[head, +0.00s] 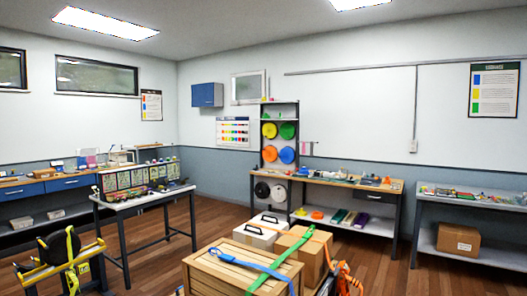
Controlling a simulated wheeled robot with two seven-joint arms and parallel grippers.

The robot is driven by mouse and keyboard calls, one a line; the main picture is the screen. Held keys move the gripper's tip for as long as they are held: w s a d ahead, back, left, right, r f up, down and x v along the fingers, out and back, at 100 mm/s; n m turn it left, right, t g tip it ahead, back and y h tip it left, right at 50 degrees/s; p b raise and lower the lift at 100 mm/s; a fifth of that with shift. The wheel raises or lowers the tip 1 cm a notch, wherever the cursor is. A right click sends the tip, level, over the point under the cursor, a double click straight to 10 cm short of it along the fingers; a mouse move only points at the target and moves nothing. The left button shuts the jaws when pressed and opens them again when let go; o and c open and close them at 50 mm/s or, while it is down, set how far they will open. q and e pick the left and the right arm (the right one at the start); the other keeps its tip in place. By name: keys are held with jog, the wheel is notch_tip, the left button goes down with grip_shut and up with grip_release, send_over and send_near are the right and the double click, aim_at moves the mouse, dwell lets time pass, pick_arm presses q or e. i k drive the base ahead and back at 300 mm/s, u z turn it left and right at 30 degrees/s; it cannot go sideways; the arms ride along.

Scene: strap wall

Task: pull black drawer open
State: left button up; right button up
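A small dark, near-black drawer (373,182) sits under the right part of the wooden-topped workbench (330,181) against the back wall. Its front looks flush with the bench, so it appears shut, but it is small and far away. A small pale mark shows on its front, perhaps a handle. Neither of my grippers is in view, so their state and what they hold cannot be seen.
A wooden crate (225,272), cardboard boxes and straps stand close in front. A white-topped table (145,199) and yellow stand (88,254) are left. A grey bench (470,203) stands right. Brown floor (375,262) is open between the boxes and right benches.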

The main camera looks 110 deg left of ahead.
aim_at(380, 197)
jog(key=u, duration=1.1)
jog(key=i, duration=0.5)
jog(key=u, duration=0.65)
jog(key=i, duration=2.15)
jog(key=u, duration=1)
jog(key=i, duration=2.05)
jog(key=u, duration=0.6)
jog(key=i, duration=2.3)
jog(key=u, duration=0.4)
jog(key=i, duration=2.2)
jog(key=u, duration=0.15)
